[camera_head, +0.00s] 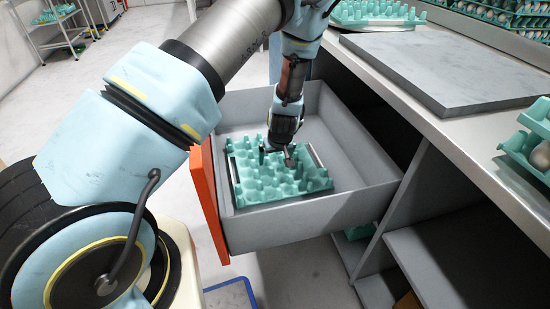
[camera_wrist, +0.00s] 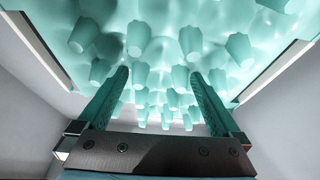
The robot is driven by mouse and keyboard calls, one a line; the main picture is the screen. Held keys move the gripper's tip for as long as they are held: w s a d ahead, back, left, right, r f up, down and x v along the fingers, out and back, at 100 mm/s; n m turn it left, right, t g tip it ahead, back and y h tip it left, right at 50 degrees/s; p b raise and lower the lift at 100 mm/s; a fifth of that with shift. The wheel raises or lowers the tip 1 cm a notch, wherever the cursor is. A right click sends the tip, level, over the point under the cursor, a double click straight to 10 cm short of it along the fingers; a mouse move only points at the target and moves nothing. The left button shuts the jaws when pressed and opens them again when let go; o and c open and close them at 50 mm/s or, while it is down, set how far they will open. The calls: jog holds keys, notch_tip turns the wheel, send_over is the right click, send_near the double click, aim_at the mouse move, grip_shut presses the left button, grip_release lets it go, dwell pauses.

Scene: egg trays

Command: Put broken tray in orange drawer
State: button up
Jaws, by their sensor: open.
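The open orange drawer (camera_head: 208,196) has an orange front and grey walls, and is pulled out from under the counter. An empty teal egg tray (camera_head: 250,192) lies inside it. I cannot make out any break in the tray. My gripper (camera_head: 277,157) is over the tray inside the drawer, pointing down. In the wrist view, the two fingers of my gripper (camera_wrist: 158,92) are apart with nothing clamped between them. The tray's teal pegs (camera_wrist: 190,42) fill the upper part of that view, close to the fingertips. Part of the tray is hidden behind my gripper.
The counter (camera_head: 420,110) runs along the right, above the drawer, with a grey slab (camera_head: 450,70) on it. A tray with eggs (camera_head: 535,125) sits at the right edge. Another egg tray (camera_head: 375,14) stands at the back. A trolley (camera_head: 55,28) stands far left.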

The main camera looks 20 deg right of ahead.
jog(key=s+r+p, duration=0.2)
jog(key=r+p, duration=1.3)
jog(key=r, duration=0.9)
jog(key=s+r+p, duration=0.2)
jog(key=r+p, duration=1.4)
jog(key=r, duration=0.8)
jog(key=shift+a, duration=0.25)
